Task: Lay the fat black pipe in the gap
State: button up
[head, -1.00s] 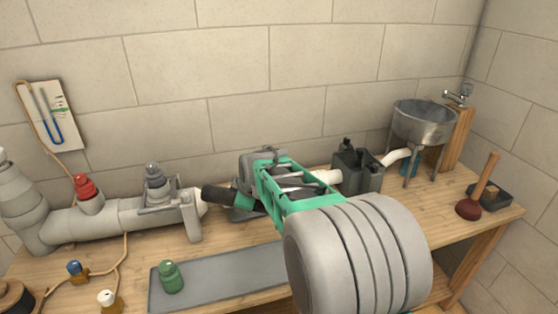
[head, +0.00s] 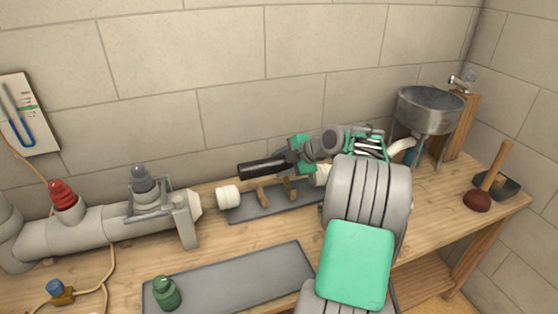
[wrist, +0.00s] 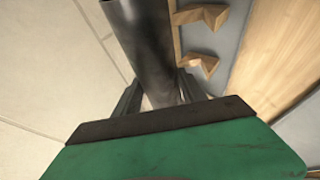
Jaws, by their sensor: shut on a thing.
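My gripper (head: 290,160) is shut on the fat black pipe (head: 260,168), near the pipe's right end. The pipe is held roughly level, pointing left, above the back of the bench. In the wrist view the pipe (wrist: 145,45) runs up between the two fingers (wrist: 158,97). The gap lies between a white pipe end (head: 228,197) on the left and a white pipe stub (head: 322,175) on the right, partly hidden by my arm. Two wooden cradles (head: 263,195) stand on a grey plate in the gap. In the wrist view the cradles (wrist: 200,15) are right of the pipe, which is clear of them.
A grey pipe with a red valve (head: 63,195) fills the left of the bench. A green bottle-like object (head: 167,293) stands on the front grey mat (head: 235,280). A metal funnel (head: 428,108) and a plunger (head: 480,198) are at right. The wall is close behind.

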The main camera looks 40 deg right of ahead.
jog(key=shift+a+f+b, duration=0.1)
jog(key=shift+f+b, duration=0.3)
jog(key=shift+f, duration=1.4)
notch_tip(320, 180, down, 4)
jog(key=b, duration=0.4)
jog(key=shift+f+b, duration=0.2)
jog(key=shift+b, duration=0.2)
jog(key=o, duration=1.5)
jog(key=shift+o, duration=0.2)
jog(key=v, duration=0.7)
jog(key=shift+s+r, duration=0.25)
